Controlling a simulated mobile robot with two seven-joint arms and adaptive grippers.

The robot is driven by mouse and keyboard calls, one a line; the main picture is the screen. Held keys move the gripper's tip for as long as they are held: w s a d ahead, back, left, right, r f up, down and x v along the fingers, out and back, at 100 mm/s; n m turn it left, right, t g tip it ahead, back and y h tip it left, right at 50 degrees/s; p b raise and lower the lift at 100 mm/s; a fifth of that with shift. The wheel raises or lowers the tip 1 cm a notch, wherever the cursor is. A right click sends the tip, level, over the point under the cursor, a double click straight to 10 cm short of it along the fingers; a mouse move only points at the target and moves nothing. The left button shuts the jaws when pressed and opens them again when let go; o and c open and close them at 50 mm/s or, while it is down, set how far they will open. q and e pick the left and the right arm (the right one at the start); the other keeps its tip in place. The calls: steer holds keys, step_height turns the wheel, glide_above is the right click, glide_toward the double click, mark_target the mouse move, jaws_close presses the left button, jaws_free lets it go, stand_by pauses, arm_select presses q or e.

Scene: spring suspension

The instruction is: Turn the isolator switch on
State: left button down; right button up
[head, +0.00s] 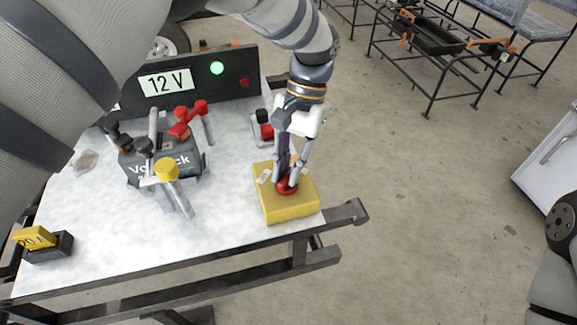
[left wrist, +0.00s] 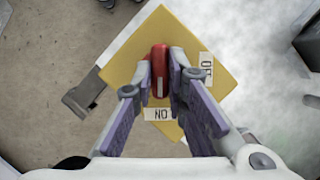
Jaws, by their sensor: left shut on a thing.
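The isolator switch is a yellow box (head: 290,207) with a red handle (head: 287,187), at the table's front right corner. In the left wrist view the yellow face (left wrist: 126,75) carries an ON label (left wrist: 158,114) below the red handle (left wrist: 160,58) and an OFF label (left wrist: 206,68) to its right. The handle lies lengthwise up and down there, and its white mark points towards ON. My left gripper (head: 288,178) reaches down from above and is shut on the red handle; its fingers (left wrist: 163,76) flank it and hide part of it. My right gripper is out of view.
A dark panel (head: 122,98) reading 12 V, with a lit green lamp (head: 217,68), stands behind. A yellow-and-black block (head: 42,243) is front left.

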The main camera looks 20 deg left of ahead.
arm_select(q)
steer(key=shift+s+f, duration=0.25)
steer(key=shift+f, duration=0.05)
steer(key=c, duration=1.6)
jaws_free()
steer(key=shift+w, duration=0.1)
steer(key=shift+w+r, duration=0.1)
steer(key=shift+r, duration=0.15)
steer(key=shift+w+r, duration=0.2)
steer(key=shift+r, duration=0.1)
steer(key=v, duration=1.1)
